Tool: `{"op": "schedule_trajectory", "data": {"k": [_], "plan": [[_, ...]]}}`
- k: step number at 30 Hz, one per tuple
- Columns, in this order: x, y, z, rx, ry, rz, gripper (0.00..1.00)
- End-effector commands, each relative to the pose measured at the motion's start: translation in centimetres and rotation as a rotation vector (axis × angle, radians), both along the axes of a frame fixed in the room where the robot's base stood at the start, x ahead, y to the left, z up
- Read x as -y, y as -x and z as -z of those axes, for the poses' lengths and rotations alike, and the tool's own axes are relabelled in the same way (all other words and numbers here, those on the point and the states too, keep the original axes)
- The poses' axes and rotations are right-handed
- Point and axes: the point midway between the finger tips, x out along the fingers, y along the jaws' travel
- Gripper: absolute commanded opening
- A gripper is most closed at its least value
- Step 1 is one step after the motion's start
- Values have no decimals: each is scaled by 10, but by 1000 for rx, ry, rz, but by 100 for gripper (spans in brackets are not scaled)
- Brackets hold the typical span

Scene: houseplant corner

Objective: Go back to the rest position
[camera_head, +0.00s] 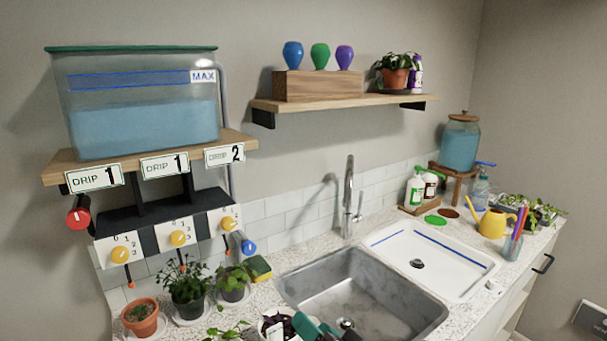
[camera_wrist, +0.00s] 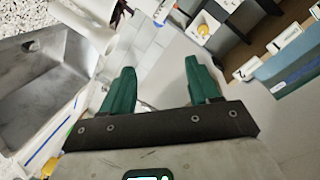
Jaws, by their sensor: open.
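My gripper (camera_wrist: 162,85) shows in the wrist view with two green fingers set wide apart and nothing between them. In the head view, green parts of it (camera_head: 312,326) show at the bottom edge, in front of the near side of the metal sink (camera_head: 340,262). Most of my arm is out of the head view. The wrist view is tilted, with the sink (camera_wrist: 40,85) at the left and the drip shelf at the upper right.
A water tank (camera_head: 140,130) stands on a shelf above yellow dials (camera_head: 178,238). Several potted plants (camera_head: 187,285) line the counter's near left. A white basin (camera_head: 430,257), yellow watering can (camera_head: 492,223) and glass dispenser (camera_head: 460,145) stand at right. A wall shelf (camera_head: 335,103) hangs above.

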Motion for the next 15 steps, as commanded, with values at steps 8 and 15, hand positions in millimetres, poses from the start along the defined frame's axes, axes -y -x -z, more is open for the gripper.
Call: {"op": "schedule_trajectory", "data": {"k": [8,15], "plan": [[62,39,73,-163,241,36,61],[151,130,162,-456,551,35,61]]}}
